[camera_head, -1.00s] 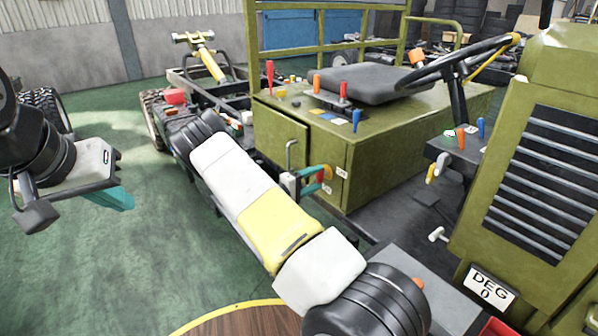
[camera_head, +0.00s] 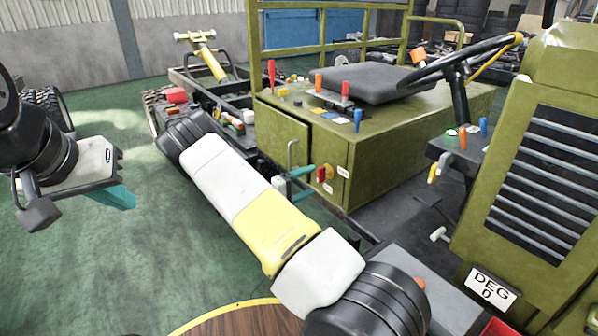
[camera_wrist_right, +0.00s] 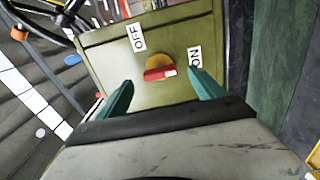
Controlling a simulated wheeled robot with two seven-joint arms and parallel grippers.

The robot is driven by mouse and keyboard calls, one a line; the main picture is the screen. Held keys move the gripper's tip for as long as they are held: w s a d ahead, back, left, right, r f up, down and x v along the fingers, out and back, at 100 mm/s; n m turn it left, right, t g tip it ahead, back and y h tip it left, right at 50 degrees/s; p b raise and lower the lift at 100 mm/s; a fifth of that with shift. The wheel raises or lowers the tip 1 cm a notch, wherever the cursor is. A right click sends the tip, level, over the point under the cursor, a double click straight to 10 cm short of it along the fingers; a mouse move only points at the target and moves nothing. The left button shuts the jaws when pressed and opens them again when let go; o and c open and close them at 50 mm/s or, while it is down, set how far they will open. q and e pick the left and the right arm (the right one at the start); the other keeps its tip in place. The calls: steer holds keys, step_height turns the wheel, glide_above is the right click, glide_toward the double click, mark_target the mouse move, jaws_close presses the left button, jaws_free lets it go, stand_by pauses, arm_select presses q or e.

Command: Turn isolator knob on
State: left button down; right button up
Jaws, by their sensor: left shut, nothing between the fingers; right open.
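The isolator knob (camera_head: 321,173) is a red handle on a yellow base on the end face of the green box. In the right wrist view, the knob's red handle (camera_wrist_right: 158,74) lies nearly level, its white-marked end on the side of the ON label (camera_wrist_right: 195,57). The OFF label (camera_wrist_right: 138,38) is at upper left. My right gripper (camera_head: 307,182) is open just short of the knob, its teal fingers apart and empty; in the wrist view the gripper (camera_wrist_right: 160,84) has the knob between and beyond its fingertips. My left gripper (camera_head: 125,198) is shut and empty, far left.
The green box (camera_head: 377,165) carries a black seat (camera_head: 375,83) and several coloured levers. A steering wheel (camera_head: 460,60) and a louvred green panel (camera_head: 545,180) stand to the right. A bent grey handle (camera_head: 291,152) is close to my right gripper. Open floor lies left.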

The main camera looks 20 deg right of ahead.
steer(key=v, duration=0.3)
steer(key=shift+s+a, duration=0.15)
steer(key=shift+a, duration=0.25)
steer(key=s+d+r+m+g+y, duration=0.1)
steer(key=s+r+m+g+y, duration=0.15)
steer(key=s+r+y, duration=0.35)
steer(key=s+d+r+m+g+y, duration=0.1)
steer(key=s+r+m+g+y, duration=0.2)
steer(key=s, duration=0.5)
steer(key=s+a+r+n+t+y, duration=0.1)
steer(key=s+a+r+t+y, duration=0.2)
steer(key=s+r, duration=0.6)
steer(key=s+a+r+n+t+y, duration=0.1)
steer(key=s+a+r+t+y, duration=0.2)
steer(key=s+a+r+y, duration=0.4)
step_height(320, 180, up, 2)
steer(key=shift+s+a+r, duration=0.2)
steer(key=shift+s+a, duration=0.65)
steer(key=shift+a, duration=0.05)
